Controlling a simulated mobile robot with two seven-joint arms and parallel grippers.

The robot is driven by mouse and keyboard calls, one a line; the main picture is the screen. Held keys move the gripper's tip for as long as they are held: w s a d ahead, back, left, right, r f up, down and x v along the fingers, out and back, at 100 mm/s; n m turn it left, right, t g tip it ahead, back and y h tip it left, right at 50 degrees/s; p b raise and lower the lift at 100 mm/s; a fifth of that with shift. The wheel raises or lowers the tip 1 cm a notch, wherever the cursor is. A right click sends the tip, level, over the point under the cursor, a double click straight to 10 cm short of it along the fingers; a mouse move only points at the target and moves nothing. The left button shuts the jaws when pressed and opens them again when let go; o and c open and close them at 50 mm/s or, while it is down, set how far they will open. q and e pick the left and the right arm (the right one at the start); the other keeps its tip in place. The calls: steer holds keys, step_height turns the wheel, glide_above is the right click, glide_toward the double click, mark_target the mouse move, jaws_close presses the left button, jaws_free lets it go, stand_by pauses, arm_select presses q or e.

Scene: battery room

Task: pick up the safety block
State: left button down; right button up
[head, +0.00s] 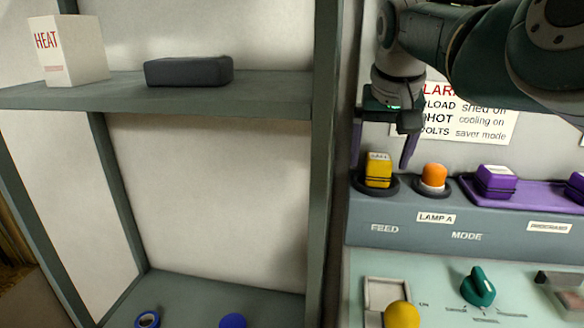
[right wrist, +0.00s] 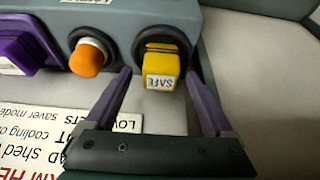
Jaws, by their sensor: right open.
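The safety block is a yellow block (head: 378,170) with a white label on top, seated in a dark round base at the left end of the panel ledge. In the right wrist view the yellow block (right wrist: 160,68) shows its label reading SAFE. My right gripper (head: 385,165) is above and behind the block in the head view. In the right wrist view my right gripper (right wrist: 170,80) is open, with one purple finger on each side of the block's line and nothing held. I cannot tell whether the fingertips touch the base. My left gripper is not in view.
An orange lamp (head: 434,177) stands close right of the block, and purple blocks (head: 496,181) sit further right. Below are a green knob (head: 478,287) and a yellow knob (head: 401,315). A shelf post (head: 324,160) rises left of the panel. A warning sign (head: 470,112) hangs behind.

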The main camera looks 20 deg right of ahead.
steer(key=shift+w+d+f, duration=0.1)
steer(key=shift+w+f, duration=0.05)
steer(key=shift+f, duration=0.4)
steer(key=shift+c, duration=0.3)
jaws_close()
